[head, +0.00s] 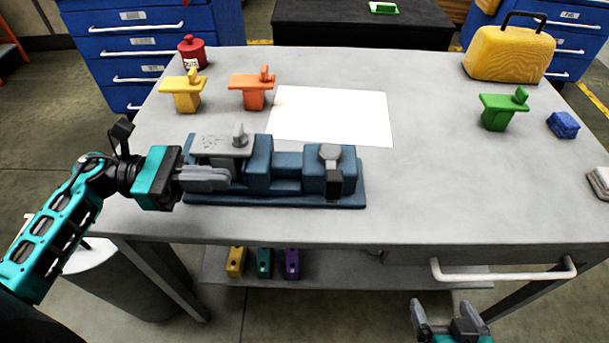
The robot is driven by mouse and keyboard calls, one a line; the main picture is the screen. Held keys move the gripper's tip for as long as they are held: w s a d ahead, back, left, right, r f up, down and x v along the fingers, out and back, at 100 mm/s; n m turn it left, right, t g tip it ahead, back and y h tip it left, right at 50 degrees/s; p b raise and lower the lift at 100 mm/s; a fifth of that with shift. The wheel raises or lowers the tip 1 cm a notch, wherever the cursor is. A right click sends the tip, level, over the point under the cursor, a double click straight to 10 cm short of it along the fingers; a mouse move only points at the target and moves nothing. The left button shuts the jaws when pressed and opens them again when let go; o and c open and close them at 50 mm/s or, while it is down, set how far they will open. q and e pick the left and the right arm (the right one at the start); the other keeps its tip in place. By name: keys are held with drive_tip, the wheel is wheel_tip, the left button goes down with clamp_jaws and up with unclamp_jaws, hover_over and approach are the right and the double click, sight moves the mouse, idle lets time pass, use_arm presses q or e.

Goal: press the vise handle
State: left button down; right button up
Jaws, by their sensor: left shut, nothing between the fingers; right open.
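The blue vise (288,170) lies on the near left part of the table. Its handle (332,172), a grey round head with a dark block hanging down, is at the vise's right end. A grey flat part with an upright knob (222,144) sits at the vise's left end. My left gripper (222,179) is shut and empty, pointing right, in front of the vise's left end and hiding some of it. It is well left of the handle; I cannot tell if it touches the vise. My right gripper (450,316) is open and empty, low at the table's front.
A white sheet (330,116) lies behind the vise. Yellow (182,95), orange (253,92) and green (503,110) parts, a red can (191,54), a blue block (563,125) and a yellow case (510,53) stand around. The table's right middle is clear. A white drawer handle (503,273) juts out in front.

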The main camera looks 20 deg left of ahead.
use_arm(q)
drive_tip(key=shift+d, duration=0.1)
drive_tip(key=p+x, duration=0.3)
drive_tip(key=x, duration=1.1)
drive_tip(key=shift+f, duration=0.1)
